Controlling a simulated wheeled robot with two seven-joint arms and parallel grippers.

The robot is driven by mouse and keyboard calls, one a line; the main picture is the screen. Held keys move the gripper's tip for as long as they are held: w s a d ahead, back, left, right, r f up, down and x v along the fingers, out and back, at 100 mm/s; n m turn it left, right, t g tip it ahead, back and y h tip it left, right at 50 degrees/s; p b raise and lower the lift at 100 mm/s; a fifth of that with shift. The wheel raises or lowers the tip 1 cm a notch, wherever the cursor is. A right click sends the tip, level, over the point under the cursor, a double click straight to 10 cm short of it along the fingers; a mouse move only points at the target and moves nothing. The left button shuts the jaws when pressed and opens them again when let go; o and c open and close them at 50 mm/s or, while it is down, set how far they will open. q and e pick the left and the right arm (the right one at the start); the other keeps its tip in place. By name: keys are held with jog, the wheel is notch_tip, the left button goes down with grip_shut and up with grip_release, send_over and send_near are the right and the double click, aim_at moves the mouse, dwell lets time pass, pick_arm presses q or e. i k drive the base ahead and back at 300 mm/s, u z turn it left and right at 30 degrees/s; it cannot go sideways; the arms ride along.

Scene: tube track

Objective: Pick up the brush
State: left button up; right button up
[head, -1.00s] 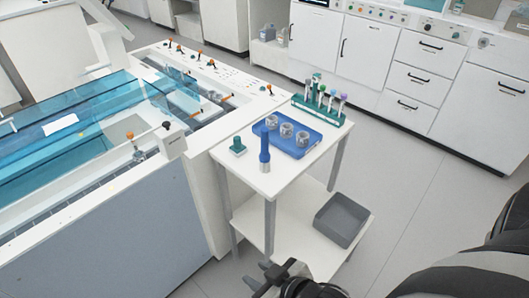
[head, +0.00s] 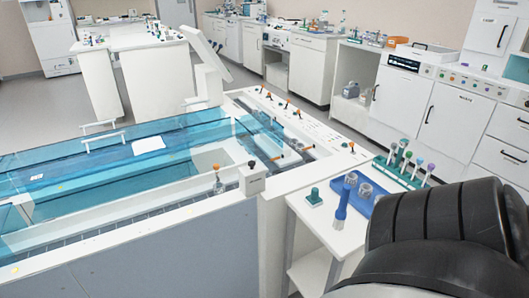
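The brush (head: 342,202), with a blue handle on top and a paler lower end, stands upright near the front edge of a small white table (head: 312,222). Nothing holds it. A large dark link of my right arm fills the lower right of the head view, just right of the brush, and hides the right part of the table. Neither of my grippers shows in this view.
A blue tray (head: 379,206) with grey cups (head: 365,190) lies behind the brush. A green rack (head: 401,173) of tubes stands behind it. A small teal block (head: 314,196) sits left. A large tank with a blue transparent cover (head: 110,180) borders the table.

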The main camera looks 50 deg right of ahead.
aim_at(341, 214)
jog(key=u, duration=0.35)
jog(key=i, duration=0.7)
jog(key=z, duration=2.45)
